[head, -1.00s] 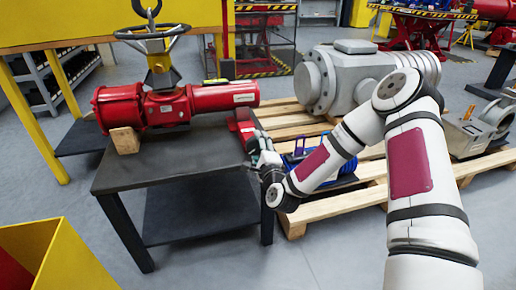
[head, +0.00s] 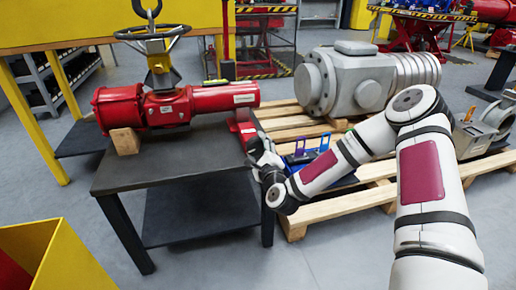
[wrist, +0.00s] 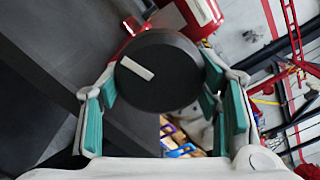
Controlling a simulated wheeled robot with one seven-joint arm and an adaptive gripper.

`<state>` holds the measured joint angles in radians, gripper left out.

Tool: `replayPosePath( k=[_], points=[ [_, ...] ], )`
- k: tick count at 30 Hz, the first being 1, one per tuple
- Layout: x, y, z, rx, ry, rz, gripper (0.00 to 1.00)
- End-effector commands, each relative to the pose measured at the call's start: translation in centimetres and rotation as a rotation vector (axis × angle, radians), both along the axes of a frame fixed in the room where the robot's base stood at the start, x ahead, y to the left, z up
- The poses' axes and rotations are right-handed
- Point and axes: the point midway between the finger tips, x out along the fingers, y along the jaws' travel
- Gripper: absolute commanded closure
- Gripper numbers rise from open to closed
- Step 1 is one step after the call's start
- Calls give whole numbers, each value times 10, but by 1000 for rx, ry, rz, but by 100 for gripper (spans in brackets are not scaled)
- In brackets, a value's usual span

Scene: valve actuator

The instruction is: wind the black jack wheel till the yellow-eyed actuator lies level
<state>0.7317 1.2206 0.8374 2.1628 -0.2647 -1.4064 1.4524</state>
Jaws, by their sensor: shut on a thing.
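The black jack wheel (wrist: 160,70), round with a white mark, is between my gripper's teal pads in the wrist view.
The dark table (head: 170,175) stands left of a wooden pallet (head: 340,205) bearing a large grey machine (head: 350,78). A blue item with upright frames (head: 310,152) is behind my forearm. A yellow bin (head: 50,250) is at the lower left.

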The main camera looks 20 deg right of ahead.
Motion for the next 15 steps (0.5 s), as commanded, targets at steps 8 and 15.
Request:
replayPosePath(
  k=[8, 15],
  points=[
    [0, -1, -1, -2, 2, -2, 21],
    [0, 0, -1, -2, 1, -1, 21]
  ],
)
